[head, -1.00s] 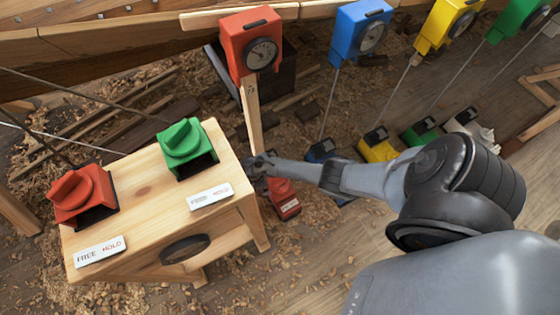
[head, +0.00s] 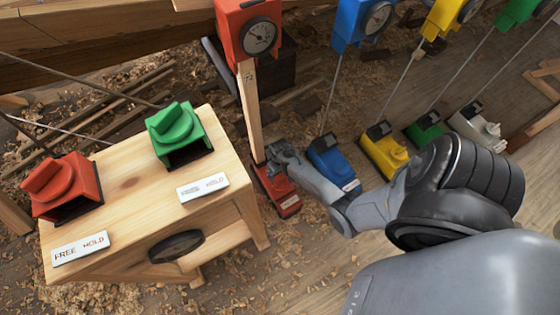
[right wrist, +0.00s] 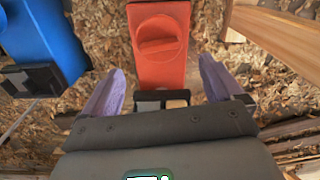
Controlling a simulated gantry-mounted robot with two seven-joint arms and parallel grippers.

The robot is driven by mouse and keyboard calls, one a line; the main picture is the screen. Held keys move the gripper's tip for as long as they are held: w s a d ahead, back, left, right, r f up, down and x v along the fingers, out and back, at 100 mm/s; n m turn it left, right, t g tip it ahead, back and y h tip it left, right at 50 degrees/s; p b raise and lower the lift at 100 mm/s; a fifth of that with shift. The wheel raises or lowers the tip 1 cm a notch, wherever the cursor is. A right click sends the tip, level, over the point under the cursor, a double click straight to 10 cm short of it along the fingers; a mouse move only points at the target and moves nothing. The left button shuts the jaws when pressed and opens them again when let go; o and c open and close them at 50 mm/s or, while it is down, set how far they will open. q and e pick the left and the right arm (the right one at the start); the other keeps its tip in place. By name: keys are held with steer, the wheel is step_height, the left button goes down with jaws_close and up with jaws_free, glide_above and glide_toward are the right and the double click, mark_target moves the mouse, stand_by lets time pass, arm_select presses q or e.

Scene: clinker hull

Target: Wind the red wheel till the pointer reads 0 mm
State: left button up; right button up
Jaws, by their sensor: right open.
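The red wheel (right wrist: 158,35), a round knob with a raised grip bar, sits on top of the red jack (right wrist: 160,70) in the right wrist view. In the head view the red jack (head: 277,196) stands on the floor right of the bench, under a wooden post. A red gauge box (head: 249,30) with a round dial (head: 260,37) is above it; its pointer is too small to read. My right gripper (head: 268,160) is at the jack. In the right wrist view its open fingers (right wrist: 160,88) are on either side of the jack's near end, with the wheel beyond. My left gripper is out of view.
A wooden bench (head: 130,190) at left carries a red knob (head: 62,183) and a green knob (head: 178,125) with FREE/HOLD plates. A blue jack (head: 332,163) stands close right of the red one; yellow (head: 383,150) and green ones follow. Shavings cover the floor.

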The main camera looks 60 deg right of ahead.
mark_target(280, 180)
step_height(280, 180, down, 8)
steer(key=b, duration=0.4)
steer(key=shift+r+b, duration=0.25)
steer(key=shift+b, duration=0.1)
steer(key=shift+c, duration=0.7)
steer(key=c, duration=0.9)
